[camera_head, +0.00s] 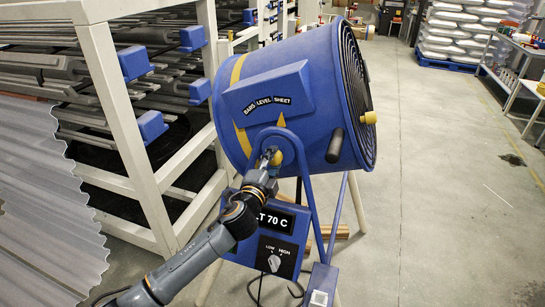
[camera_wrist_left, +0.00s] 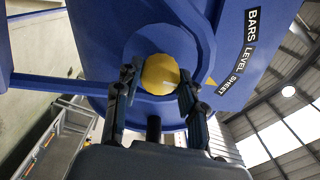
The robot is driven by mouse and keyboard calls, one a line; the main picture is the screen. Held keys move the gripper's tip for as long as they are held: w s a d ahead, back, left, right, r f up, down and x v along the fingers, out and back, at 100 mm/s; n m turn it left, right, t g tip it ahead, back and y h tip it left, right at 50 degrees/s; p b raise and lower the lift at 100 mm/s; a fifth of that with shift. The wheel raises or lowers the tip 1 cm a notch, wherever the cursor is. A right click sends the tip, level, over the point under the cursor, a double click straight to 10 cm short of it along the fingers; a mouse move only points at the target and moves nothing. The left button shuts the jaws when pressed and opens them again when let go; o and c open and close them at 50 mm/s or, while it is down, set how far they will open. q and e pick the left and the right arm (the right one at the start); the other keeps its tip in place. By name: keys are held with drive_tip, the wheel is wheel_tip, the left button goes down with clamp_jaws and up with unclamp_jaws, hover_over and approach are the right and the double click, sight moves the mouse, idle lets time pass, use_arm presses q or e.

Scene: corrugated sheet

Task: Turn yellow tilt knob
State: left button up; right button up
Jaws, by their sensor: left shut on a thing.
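The round yellow tilt knob (camera_wrist_left: 160,74) sits on the hub of the blue drum heater's bracket. It also shows in the head view (camera_head: 277,158), partly covered by my gripper. My left gripper (camera_head: 269,160) is shut on the knob, with one finger on each side of it in the left wrist view. A black label (camera_head: 268,104) reading "BARS LEVEL SHEET" is on the drum's side, with a small yellow triangle (camera_head: 281,121) beside it. The blue drum (camera_head: 310,75) stands tilted, its grilled face toward the right. My right gripper is not in view.
A lower blue control box (camera_head: 278,255) has a LOW/HIGH switch. A black handle (camera_head: 335,145) and another yellow knob (camera_head: 369,118) stick out from the drum. A corrugated sheet (camera_head: 45,210) and a bar rack (camera_head: 125,120) stand left.

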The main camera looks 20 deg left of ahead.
use_arm(q)
drive_tip(key=shift+m+p, duration=0.4)
drive_tip(key=shift+m, duration=0.7)
drive_tip(key=o, duration=1.1)
drive_tip(key=shift+o, duration=0.2)
drive_tip(key=s, duration=1.2)
drive_tip(key=shift+a, duration=0.2)
